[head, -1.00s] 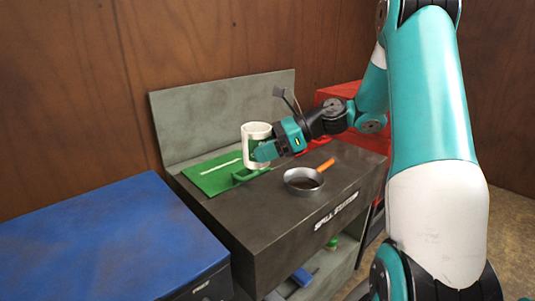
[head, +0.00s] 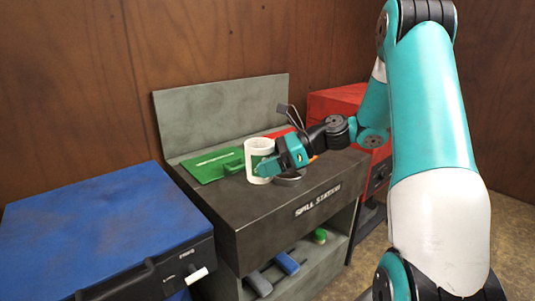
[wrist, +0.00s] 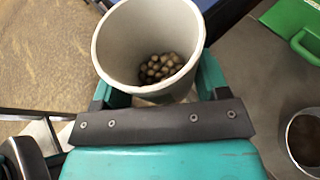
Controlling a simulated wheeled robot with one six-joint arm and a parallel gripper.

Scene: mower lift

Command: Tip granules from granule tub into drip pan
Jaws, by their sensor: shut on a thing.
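The granule tub (head: 259,149) is a white cylinder in the head view, held upright above the spill station top near its front. My gripper (head: 267,167) is shut on the tub. In the wrist view the open tub (wrist: 118,40) shows brown granules (wrist: 161,68) lying at its bottom. The drip pan (head: 289,179) is a round grey metal pan on the station top, partly hidden behind my gripper in the head view. In the wrist view the pan (wrist: 303,138) is at the right edge, to the right of the tub and apart from it.
A green dustpan (head: 212,166) lies at the back left of the spill station top (head: 235,210). A blue cabinet (head: 100,230) stands at left, a red one (head: 340,103) behind at right. Blue and green brushes (head: 287,262) lie on the shelf below.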

